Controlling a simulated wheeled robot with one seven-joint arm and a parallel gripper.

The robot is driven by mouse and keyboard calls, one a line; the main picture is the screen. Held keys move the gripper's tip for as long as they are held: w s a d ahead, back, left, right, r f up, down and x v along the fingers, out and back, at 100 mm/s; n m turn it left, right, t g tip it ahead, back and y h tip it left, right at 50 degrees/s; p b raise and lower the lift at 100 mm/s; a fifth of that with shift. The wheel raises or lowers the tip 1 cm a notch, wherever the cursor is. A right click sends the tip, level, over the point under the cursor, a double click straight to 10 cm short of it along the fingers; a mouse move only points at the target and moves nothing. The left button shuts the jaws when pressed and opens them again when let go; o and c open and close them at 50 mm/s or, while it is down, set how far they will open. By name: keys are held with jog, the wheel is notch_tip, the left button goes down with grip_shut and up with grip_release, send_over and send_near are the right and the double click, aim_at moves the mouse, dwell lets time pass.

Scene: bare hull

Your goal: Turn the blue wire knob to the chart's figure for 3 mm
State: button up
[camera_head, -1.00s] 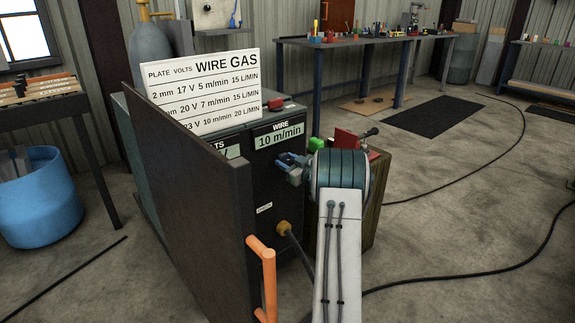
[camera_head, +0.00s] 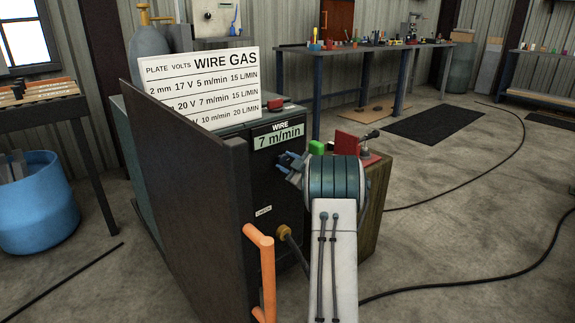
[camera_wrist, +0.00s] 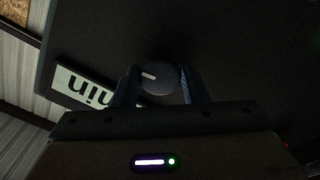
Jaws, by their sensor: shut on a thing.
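The wire knob (camera_wrist: 158,78) is a round dark blue-grey dial with a white pointer mark, seen in the wrist view. My gripper (camera_wrist: 161,82) has one finger on each side of it and is shut on it. In the head view my gripper (camera_head: 287,164) hides the knob on the black machine front. The green wire display (camera_head: 279,138) above it reads 7 m/min. The white chart (camera_head: 203,85) stands on top; its first row reads 2 mm, 17 V, 5 m/min. The lower rows read 7 and 10 m/min, but their plate figures are hidden by the open door.
The dark open door (camera_head: 190,175) with an orange handle (camera_head: 265,270) stands left of my arm and hides the volts side. A wooden box (camera_head: 374,210) with red and green items stands behind my arm. Cables cross the floor at right.

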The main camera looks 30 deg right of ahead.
jog(key=shift+f, duration=0.1)
jog(key=o, duration=0.9)
jog(key=shift+o, duration=0.2)
jog(key=s+d+p, duration=0.2)
jog(key=s+p, duration=0.1)
jog(key=s, duration=1)
jog(key=shift+s, duration=0.4)
